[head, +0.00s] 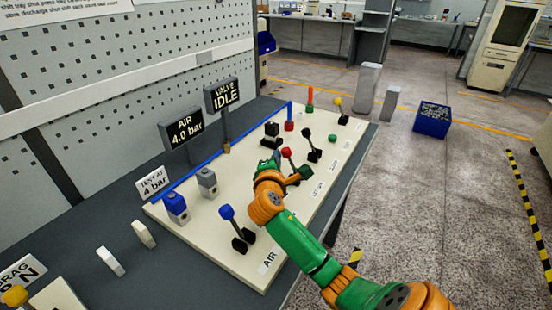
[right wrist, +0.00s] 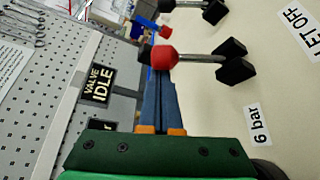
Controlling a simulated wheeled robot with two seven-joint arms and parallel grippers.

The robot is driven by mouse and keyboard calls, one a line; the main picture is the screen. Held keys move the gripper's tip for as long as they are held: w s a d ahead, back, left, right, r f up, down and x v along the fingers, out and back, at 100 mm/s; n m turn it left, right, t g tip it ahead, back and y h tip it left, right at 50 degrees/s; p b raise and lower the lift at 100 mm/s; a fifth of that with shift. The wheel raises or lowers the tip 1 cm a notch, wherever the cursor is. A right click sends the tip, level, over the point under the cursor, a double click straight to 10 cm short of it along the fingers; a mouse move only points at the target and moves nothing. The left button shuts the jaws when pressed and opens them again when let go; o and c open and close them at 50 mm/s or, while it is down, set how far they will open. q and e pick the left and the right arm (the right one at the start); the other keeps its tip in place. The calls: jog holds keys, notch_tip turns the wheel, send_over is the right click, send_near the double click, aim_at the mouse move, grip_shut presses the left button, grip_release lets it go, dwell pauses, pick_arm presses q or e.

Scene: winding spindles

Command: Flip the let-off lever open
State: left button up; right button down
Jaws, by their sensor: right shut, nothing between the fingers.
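The lever with the red knob (head: 287,152) stands on the cream panel, in line with the LET OFF label. In the right wrist view its red knob (right wrist: 163,57) ends a metal shaft rising from a black base (right wrist: 236,62). In the head view it leans toward the back of the panel. My right gripper (head: 277,157) is beside this lever. Its slim fingers (right wrist: 160,75) are shut and empty, with the tips partly behind the red knob; I cannot tell whether they touch it. The LET OFF label (right wrist: 312,35) is at the right. My left gripper is not in view.
The panel (head: 215,243) also carries a blue-knobbed lever (head: 227,213), a black-knobbed lever (head: 307,134) close beyond the red one, and a yellow-knobbed lever (head: 338,103). Signs reading AIR 4.0 bar (head: 185,130) and VALVE IDLE (head: 226,93) stand behind. A blue bin (head: 432,122) is on the floor.

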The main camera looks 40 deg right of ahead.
jog(key=shift+s+d+r+m+t, duration=0.1)
jog(key=shift+s+r+m+t, duration=0.15)
jog(key=shift+m, duration=0.25)
jog(key=shift+s+b, duration=0.1)
jog(key=shift+b, duration=0.2)
jog(key=shift+s+d+r+m+t+h+b, duration=0.15)
jog(key=shift+s+m+t+h+b, duration=0.15)
jog(key=shift+s+m+t+b, duration=0.35)
jog(key=s+m+h+b, duration=0.1)
jog(key=m+b, duration=0.1)
jog(key=s+d+m+t+h+b, duration=0.1)
jog(key=s+m+b, duration=0.1)
jog(key=m+b, duration=0.1)
jog(key=shift+r, duration=0.2)
jog(key=shift+s+d+r+m+b, duration=0.1)
jog(key=shift+s+m+b, duration=0.2)
jog(key=shift+m+b, duration=0.1)
jog(key=shift+s+d+b, duration=0.1)
jog(key=shift+s+b, duration=0.3)
jog(key=shift+b, duration=0.05)
jog(key=shift+s+d+m+h+b, duration=0.1)
jog(key=shift+s+m+h+b, duration=0.3)
jog(key=shift+m+h+b, duration=0.2)
